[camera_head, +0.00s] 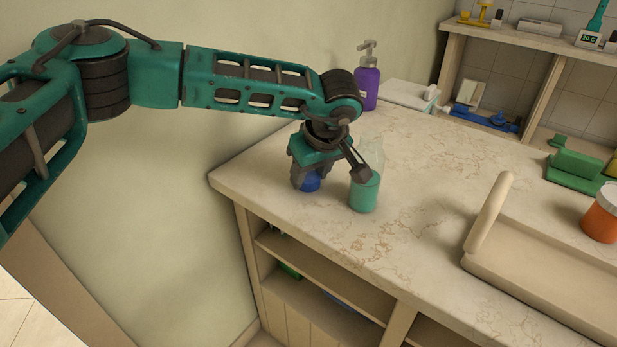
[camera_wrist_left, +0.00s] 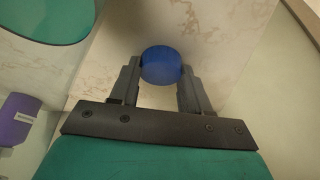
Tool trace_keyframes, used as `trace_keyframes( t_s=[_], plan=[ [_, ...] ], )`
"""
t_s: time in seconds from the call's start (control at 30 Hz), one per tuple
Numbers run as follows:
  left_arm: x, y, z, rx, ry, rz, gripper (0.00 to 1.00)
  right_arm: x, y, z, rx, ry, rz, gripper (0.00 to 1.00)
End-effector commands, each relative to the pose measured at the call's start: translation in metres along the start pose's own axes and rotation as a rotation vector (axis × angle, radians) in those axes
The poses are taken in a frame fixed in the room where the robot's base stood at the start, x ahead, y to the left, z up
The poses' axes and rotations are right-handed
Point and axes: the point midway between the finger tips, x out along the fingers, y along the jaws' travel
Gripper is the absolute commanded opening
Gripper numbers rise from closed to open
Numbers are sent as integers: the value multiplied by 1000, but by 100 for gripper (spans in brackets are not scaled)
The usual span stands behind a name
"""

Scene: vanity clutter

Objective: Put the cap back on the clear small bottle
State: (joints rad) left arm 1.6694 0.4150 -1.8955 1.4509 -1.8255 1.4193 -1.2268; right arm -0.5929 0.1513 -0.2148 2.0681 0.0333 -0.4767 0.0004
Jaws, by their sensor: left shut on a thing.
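My left gripper (camera_head: 310,184) points down near the counter's left corner, with its fingers shut on a round blue cap (camera_head: 311,181). In the left wrist view the blue cap (camera_wrist_left: 161,65) sits between the two fingertips (camera_wrist_left: 160,75). Whether the cap touches the counter I cannot tell. The clear small bottle (camera_head: 373,153) stands upright just right of the gripper, its upper part transparent and partly hidden by my wrist. A teal-green lower part (camera_head: 364,194) shows there; I cannot tell whether it is liquid inside or a separate cup. My right gripper is not in view.
A purple pump bottle (camera_head: 367,80) stands at the back, next to a white box (camera_head: 407,94). A beige tray with a raised handle (camera_head: 489,215) and an orange jar (camera_head: 602,216) are at the right. The marble counter (camera_head: 430,165) is clear in the middle.

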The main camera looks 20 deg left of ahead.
Motion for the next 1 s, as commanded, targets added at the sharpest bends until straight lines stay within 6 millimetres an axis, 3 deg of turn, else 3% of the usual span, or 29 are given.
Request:
trace_keyframes(
  t_s=[0.27,0.43,1.0],
  plan=[
    [-2,0,-1,0,0,1,18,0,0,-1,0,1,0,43],
    [-20,1,-9,-1,1,3,18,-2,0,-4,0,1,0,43],
    [-158,1,-66,-1,2,3,18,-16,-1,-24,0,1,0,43]
  ],
)
